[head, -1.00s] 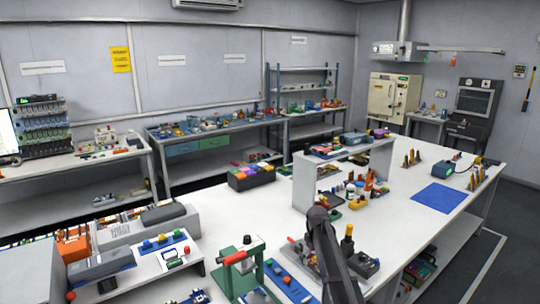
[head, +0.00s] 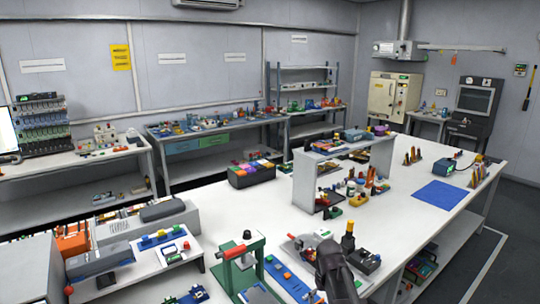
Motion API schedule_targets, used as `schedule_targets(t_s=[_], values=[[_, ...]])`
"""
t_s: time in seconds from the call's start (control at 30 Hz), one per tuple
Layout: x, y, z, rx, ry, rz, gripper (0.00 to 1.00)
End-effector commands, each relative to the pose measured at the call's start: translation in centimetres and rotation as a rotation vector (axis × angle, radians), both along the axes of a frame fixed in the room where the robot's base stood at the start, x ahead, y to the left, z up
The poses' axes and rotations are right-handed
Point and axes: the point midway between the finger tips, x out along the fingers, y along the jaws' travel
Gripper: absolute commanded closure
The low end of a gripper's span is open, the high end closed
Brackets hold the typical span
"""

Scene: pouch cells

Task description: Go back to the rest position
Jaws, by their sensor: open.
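A dark part of my arm (head: 338,272) shows at the bottom of the head view, right of centre, over the front of the white bench (head: 405,232). My gripper's fingers cannot be made out in this view, so what lies between them is hidden. A green press with a red handle (head: 238,262) stands to the left of my arm. A blue strip with small parts (head: 290,280) lies between the press and my arm.
A grey raised shelf (head: 305,185) stands on the bench behind my arm. A black box with coloured blocks (head: 251,174) is to its left. A bottle with a yellow cap (head: 348,238) stands close by my arm.

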Motion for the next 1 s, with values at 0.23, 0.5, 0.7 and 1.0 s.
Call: schedule_targets(t_s=[0.23, 0.5, 0.7, 1.0], values=[[-8.2, -0.2, -1.1, 0.0, 0.0, -0.161, 0.0], [-10.7, -0.2, -1.3, 0.0, 0.0, -0.231, 0.0], [-10.6, -0.2, -1.3, 0.0, 0.0, -0.233, 0.0], [-10.6, -0.2, -1.3, 0.0, 0.0, -0.231, 0.43]])
